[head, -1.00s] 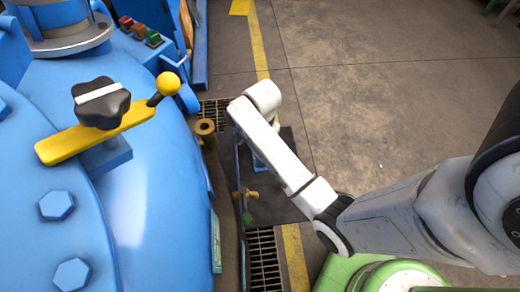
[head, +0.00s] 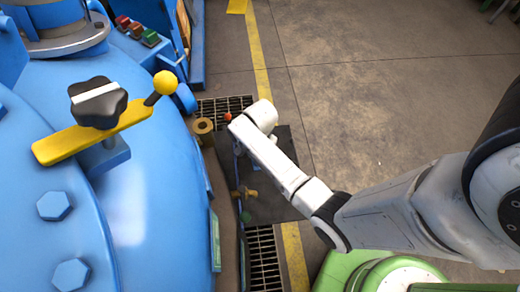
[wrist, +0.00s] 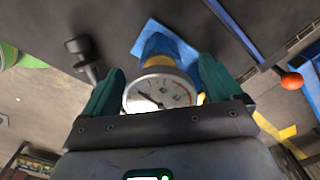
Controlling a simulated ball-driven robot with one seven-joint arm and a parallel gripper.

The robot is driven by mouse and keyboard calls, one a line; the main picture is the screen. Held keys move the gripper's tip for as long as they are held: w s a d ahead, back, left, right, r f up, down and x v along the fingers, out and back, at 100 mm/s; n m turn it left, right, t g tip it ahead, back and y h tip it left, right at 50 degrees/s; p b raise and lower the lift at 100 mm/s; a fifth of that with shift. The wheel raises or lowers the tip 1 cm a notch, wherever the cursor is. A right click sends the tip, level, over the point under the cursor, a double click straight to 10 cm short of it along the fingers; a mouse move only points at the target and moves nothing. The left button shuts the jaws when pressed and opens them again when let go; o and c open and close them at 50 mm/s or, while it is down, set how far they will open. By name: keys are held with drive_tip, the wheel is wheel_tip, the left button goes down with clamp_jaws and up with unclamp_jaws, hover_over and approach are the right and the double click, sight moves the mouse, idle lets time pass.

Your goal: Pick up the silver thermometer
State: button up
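The silver thermometer (wrist: 160,92) shows in the wrist view as a round dial with a pale face, a dark needle and a silver rim. It lies between the two green fingers of my gripper (wrist: 162,65), and its lower edge is hidden by the gripper body. The fingers are spread wide on either side of the dial; narrow gaps seem to remain, and I see no clear grip. A yellow cylinder (wrist: 160,46) on a blue piece shows behind the dial. In the head view, my arm hides both the fingers and the thermometer.
A large blue furnace vessel (head: 150,200) with a yellow lever (head: 95,132) fills the left. A red knob (head: 228,116) stands beside my arm and shows orange in the wrist view (wrist: 291,81). Floor grating (head: 263,260) lies below; concrete floor at right is open.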

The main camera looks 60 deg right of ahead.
drive_tip(key=c, duration=1.1)
wheel_tip(320, 180, up, 10)
drive_tip(key=shift+f+p, duration=0.1)
drive_tip(key=shift+p, duration=0.2)
wheel_tip(320, 180, up, 8)
drive_tip(key=p, duration=0.8)
drive_tip(key=shift+f, duration=0.1)
idle(0.4)
